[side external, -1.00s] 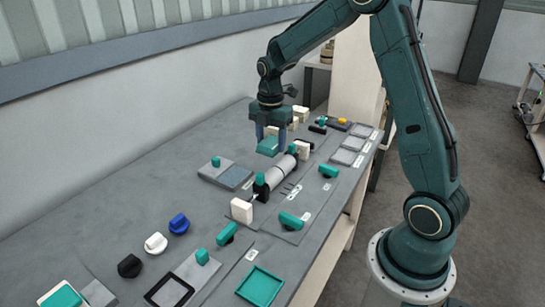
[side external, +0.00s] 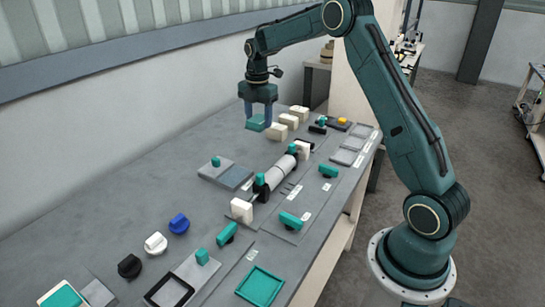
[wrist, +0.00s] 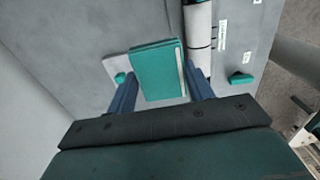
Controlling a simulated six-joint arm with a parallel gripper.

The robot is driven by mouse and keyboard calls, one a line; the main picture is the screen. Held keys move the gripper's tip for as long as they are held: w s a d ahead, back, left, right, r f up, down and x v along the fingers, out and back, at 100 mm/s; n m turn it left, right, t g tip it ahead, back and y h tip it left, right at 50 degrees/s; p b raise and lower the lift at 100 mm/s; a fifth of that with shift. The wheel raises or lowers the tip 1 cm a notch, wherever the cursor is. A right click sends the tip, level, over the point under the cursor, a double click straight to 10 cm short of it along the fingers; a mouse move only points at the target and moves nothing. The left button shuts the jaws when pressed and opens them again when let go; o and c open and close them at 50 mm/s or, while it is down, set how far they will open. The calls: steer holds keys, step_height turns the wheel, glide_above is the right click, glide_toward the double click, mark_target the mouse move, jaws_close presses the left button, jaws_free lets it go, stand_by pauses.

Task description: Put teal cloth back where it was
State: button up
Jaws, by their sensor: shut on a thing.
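The teal cloth (side external: 256,123) is a folded teal pad hanging below my gripper (side external: 258,108) at the far left of the table, beside the white blocks. In the wrist view the teal cloth (wrist: 157,70) lies between the two blue fingers of my gripper (wrist: 160,90), with a pale strip along its right edge. The gripper is shut on it. The cloth appears held above the table; the exact height cannot be told. A teal square frame (side external: 261,286) lies empty at the front edge.
White blocks (side external: 289,121) stand just right of the cloth. A roller (side external: 280,172) with dark and teal fittings lies mid-table. A grey plate with a teal knob (side external: 225,173) sits left of it. Grey trays (side external: 345,157) lie at the right edge. The table along the wall is clear.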

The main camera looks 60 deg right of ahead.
steer(key=r, duration=0.2)
glide_above(259, 157)
steer(key=a, duration=0.2)
steer(key=shift+s+f, duration=0.15)
steer(key=shift+s, duration=0.25)
steer(key=shift+w+d+r, duration=0.15)
steer(key=shift+w+d, duration=0.05)
steer(key=shift+d, duration=0.25)
steer(key=shift+w+d+r, duration=0.1)
steer(key=shift+w+d, duration=0.1)
steer(key=shift+d, duration=0.2)
step_height(259, 157, down, 16)
steer(key=shift+r, duration=0.15)
steer(key=shift+f, duration=2.15)
steer(key=shift+f, duration=0.15)
